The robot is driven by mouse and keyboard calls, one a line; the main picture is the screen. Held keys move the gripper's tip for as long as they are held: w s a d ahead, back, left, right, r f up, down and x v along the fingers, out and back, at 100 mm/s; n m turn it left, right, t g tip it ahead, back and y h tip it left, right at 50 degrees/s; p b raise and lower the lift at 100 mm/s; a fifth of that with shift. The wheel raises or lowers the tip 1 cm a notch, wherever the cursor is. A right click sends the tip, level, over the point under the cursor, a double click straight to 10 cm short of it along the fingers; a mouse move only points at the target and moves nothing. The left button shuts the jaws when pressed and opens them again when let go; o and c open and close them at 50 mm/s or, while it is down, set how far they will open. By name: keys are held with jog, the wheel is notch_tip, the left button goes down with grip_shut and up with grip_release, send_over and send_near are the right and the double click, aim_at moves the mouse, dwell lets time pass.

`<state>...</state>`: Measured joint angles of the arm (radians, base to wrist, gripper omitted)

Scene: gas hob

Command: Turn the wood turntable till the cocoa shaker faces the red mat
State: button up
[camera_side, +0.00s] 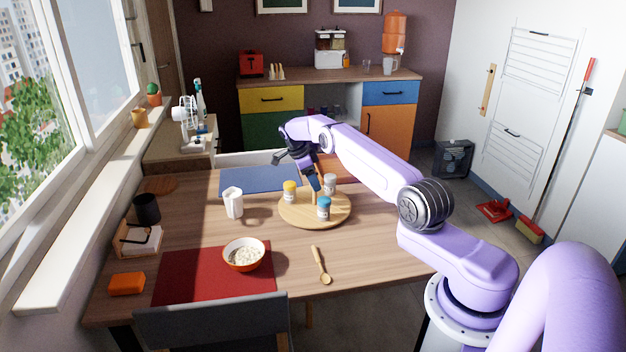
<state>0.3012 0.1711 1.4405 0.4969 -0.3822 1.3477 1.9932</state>
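The round wood turntable (300,219) lies on the table and carries three shakers. One has a yellow lid (290,192) at its left, one a blue lid (324,208) at its front, and one a pale grey lid (330,184) at its back right. Their labels are too small to read, so I cannot tell which is cocoa. A short wooden peg stands near the turntable's middle. The red mat (190,284) lies at the table's front left. My gripper (314,186) points down just above the turntable, between the yellow-lidded and grey-lidded shakers, close to the peg; its finger gap does not show clearly.
A bowl of oats (244,254) stands on the red mat, with a wooden spoon (321,265) to its right. A white jug (233,202) stands left of the turntable, and a blue mat (250,180) lies behind.

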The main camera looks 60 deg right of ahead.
jog(key=v, duration=0.7)
jog(key=shift+r, duration=0.2)
jog(key=s+a+r+n+t, duration=0.1)
jog(key=s+r+n+t, duration=0.7)
jog(key=n, duration=1.2)
jog(key=shift+n+g+y, duration=0.3)
jog(key=shift+g+y, duration=0.1)
jog(key=x, duration=1.6)
jog(key=shift+s+a, duration=0.1)
jog(key=shift+s, duration=0.1)
grip_shut()
